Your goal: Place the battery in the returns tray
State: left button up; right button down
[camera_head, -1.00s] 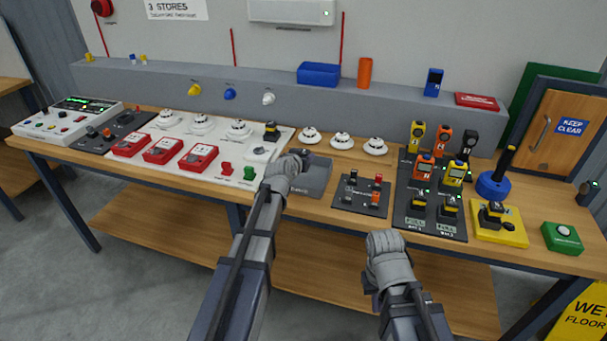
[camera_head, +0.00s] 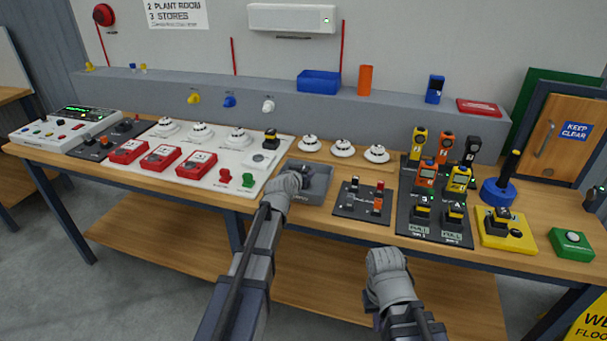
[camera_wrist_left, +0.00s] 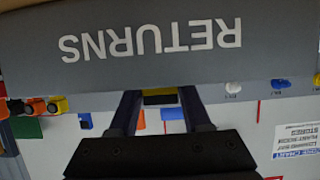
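The grey returns tray (camera_head: 319,195) stands at the middle of the bench. In the left wrist view its front wall (camera_wrist_left: 150,45) shows the word RETURNS upside down. My left gripper (camera_head: 298,178) reaches over the tray's near side from the front, with its hand hiding part of the tray. In the left wrist view its two fingers (camera_wrist_left: 160,104) close on a black battery with a yellow band (camera_wrist_left: 160,97). The battery is mostly hidden in the head view. My right gripper (camera_head: 384,258) hangs in front of the bench edge, apart from everything; its fingers are hidden.
White detectors (camera_head: 343,148) stand behind the tray. A dark board with small cells (camera_head: 345,205) lies to its right, then a charging board with handheld meters (camera_head: 418,228). Floor in front is clear.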

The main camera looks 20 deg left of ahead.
pick_arm(q)
jog(key=o, duration=0.4)
jog(key=shift+r, duration=0.2)
jog(key=p+v, duration=0.5)
jog(key=v, duration=0.7)
